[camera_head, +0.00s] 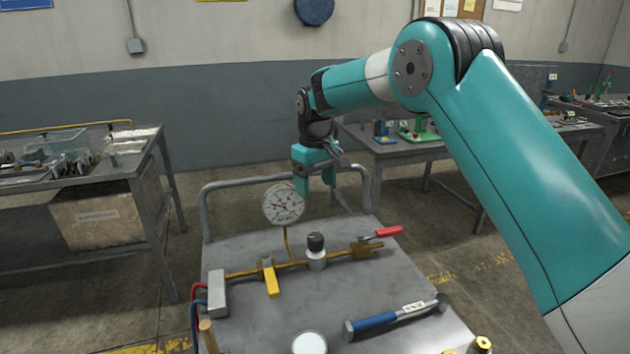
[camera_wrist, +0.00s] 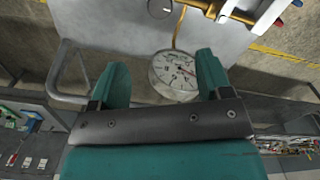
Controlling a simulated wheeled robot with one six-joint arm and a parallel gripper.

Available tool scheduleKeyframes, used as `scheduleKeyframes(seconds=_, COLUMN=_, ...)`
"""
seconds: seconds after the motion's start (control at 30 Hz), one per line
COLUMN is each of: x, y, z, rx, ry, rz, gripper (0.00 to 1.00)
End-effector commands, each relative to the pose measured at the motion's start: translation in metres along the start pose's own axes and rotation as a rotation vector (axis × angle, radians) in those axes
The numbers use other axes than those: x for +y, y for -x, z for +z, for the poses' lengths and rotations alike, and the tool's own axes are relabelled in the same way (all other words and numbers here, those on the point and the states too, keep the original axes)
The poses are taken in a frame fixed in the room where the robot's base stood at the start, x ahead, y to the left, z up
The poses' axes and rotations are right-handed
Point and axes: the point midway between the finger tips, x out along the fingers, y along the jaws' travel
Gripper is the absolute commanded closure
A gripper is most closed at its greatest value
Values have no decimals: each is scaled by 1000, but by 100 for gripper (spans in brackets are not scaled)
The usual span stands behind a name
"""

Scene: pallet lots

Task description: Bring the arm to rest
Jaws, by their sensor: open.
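My gripper (camera_head: 315,180) hangs from my teal arm, pointing down near the far edge of a grey metal cart. In the wrist view its two teal fingers (camera_wrist: 162,78) are spread apart. A round white-faced pressure gauge (camera_head: 284,204) stands on a thin brass stem just left of my gripper in the head view. The gauge (camera_wrist: 174,74) shows beyond and between the fingers in the wrist view. I cannot tell how far it is from them. Nothing shows clamped in the fingers.
The cart's grey rail (camera_head: 240,182) runs behind my gripper. Workbenches stand left (camera_head: 75,182) and right.

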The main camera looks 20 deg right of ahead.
Motion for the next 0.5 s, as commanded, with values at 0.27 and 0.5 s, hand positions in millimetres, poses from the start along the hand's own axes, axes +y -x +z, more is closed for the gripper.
scheduleKeyframes(seconds=0.27, x=0, y=11, z=0, rx=-1, ry=0, rz=0, gripper=28)
scheduleKeyframes(seconds=0.5, x=-2, y=13, z=2, rx=1, ry=3, rz=-1, gripper=28)
